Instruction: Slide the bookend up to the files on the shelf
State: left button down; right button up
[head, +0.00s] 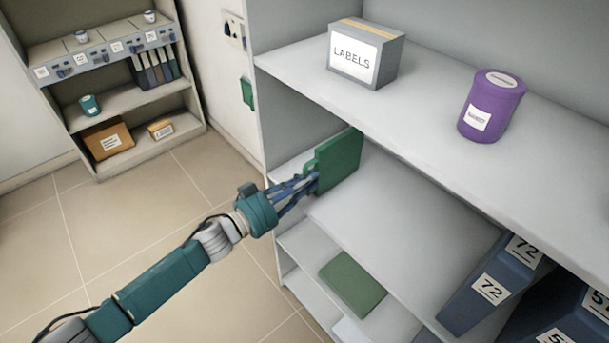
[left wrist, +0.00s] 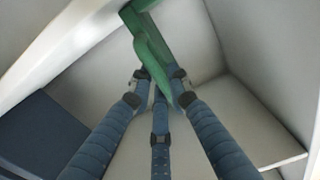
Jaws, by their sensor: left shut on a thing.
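The green bookend (head: 342,158) stands upright on the middle shelf (head: 385,215), towards its left end in the head view. My left gripper (head: 312,182) reaches in from the left and is shut on the bookend's near edge. In the left wrist view the bookend (left wrist: 152,55) shows between the fingers of my left gripper (left wrist: 160,82). The blue files (head: 492,285), labelled 72, lean at a tilt on the same shelf to the right. A wide bare stretch of shelf lies between bookend and files. My right gripper is not in view.
The shelf above holds a grey LABELS box (head: 365,53) and a purple canister (head: 491,104), and overhangs the bookend. A flat green item (head: 352,284) lies on a lower shelf. Another shelf unit (head: 110,98) stands at the back left, across open floor.

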pick_arm(q)
jog(key=shift+s+d+p, duration=0.55)
jog(key=shift+s+d, duration=0.35)
jog(key=shift+s, duration=0.3)
jog(key=shift+s+d+p, duration=0.55)
jog(key=shift+s+d, duration=0.3)
jog(key=shift+s, duration=0.4)
jog(key=shift+s+d+p, duration=0.55)
jog(key=shift+s+d, duration=0.35)
jog(key=shift+s, duration=0.3)
jog(key=shift+s+d+f, duration=0.1)
jog(key=shift+s+d, duration=0.15)
jog(key=shift+s, duration=0.2)
jog(key=shift+d, duration=0.1)
jog(key=shift+s+d+p, duration=0.35)
jog(key=shift+s+d, duration=0.35)
jog(key=shift+s, duration=0.3)
jog(key=shift+s+d+p, duration=0.35)
jog(key=shift+s+d, duration=0.3)
jog(key=shift+s, duration=0.3)
jog(key=shift+s+d+p, duration=0.2)
jog(key=shift+s+d, duration=0.5)
jog(key=shift+s, duration=0.25)
jog(key=shift+s+d+p, duration=0.15)
jog(key=shift+s+d, duration=0.5)
jog(key=shift+s, duration=0.25)
jog(key=shift+s+d, duration=0.75)
jog(key=shift+s, duration=0.3)
